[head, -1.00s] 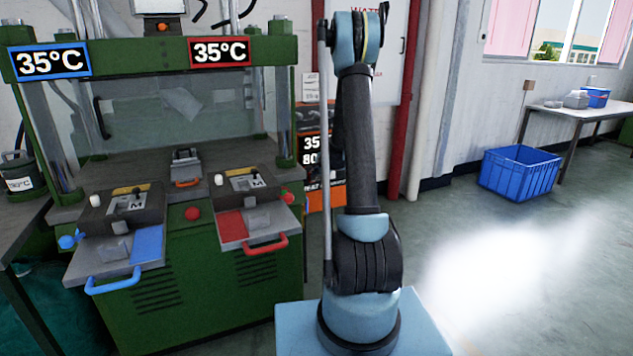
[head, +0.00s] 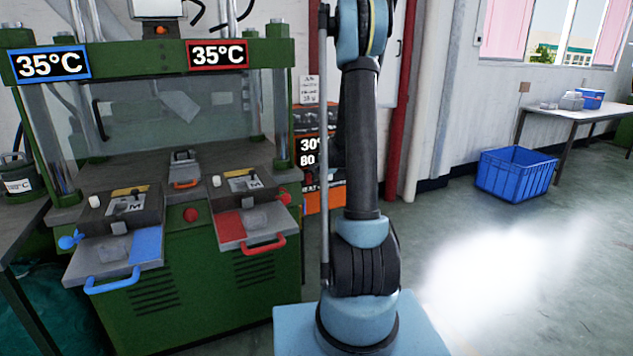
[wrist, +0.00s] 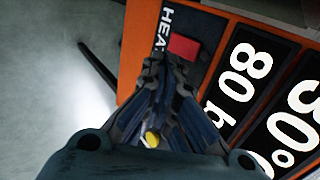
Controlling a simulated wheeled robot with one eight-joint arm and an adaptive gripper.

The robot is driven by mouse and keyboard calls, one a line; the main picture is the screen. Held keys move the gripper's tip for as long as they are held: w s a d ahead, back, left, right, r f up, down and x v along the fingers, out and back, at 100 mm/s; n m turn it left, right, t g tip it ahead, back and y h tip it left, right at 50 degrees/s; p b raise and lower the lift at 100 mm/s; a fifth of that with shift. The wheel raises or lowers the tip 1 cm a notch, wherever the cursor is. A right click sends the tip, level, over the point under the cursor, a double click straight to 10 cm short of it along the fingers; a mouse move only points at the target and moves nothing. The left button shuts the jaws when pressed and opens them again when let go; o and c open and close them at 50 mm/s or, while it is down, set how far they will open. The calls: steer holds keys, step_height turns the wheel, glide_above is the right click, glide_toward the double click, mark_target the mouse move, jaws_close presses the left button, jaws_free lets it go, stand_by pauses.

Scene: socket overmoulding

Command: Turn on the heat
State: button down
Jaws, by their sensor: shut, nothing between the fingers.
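The orange and black heater unit (head: 324,198) stands behind my arm, right of the green press, partly hidden. In the wrist view, its orange panel (wrist: 215,75) carries a red switch (wrist: 184,47) beside a white label starting "HEA". Its displays read 80 (wrist: 240,70) and 30° (wrist: 295,128). My gripper (wrist: 160,66) is shut and empty. In the picture, its fingertips are just left of and below the red switch; I cannot tell whether they touch it. Whether the switch is on or off is unclear. The gripper is hidden behind my arm in the head view.
The green press (head: 210,290) shows 35°C on its blue-framed (head: 50,64) and red-framed (head: 217,54) displays. Two moulds sit on its front. A blue crate (head: 515,175) and a table (head: 570,118) stand at right. The floor between is clear.

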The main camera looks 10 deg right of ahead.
steer(key=v, duration=0.6)
steer(key=shift+s+r, duration=0.25)
steer(key=shift+r, duration=0.05)
steer(key=shift+s+f, duration=0.35)
steer(key=shift+f, duration=0.2)
steer(key=shift+w+f, duration=0.1)
glide_toward(312, 183)
step_height(312, 183, down, 4)
steer(key=shift+w+a+f, duration=0.1)
steer(key=shift+w+a, duration=0.1)
steer(key=shift+w, duration=0.45)
steer(key=shift+w+a+f, duration=0.15)
steer(key=shift+w, duration=0.55)
steer(key=shift+w+a+f, duration=0.1)
steer(key=shift+w+a, duration=0.1)
steer(key=shift+w, duration=0.45)
steer(key=shift+d, duration=0.1)
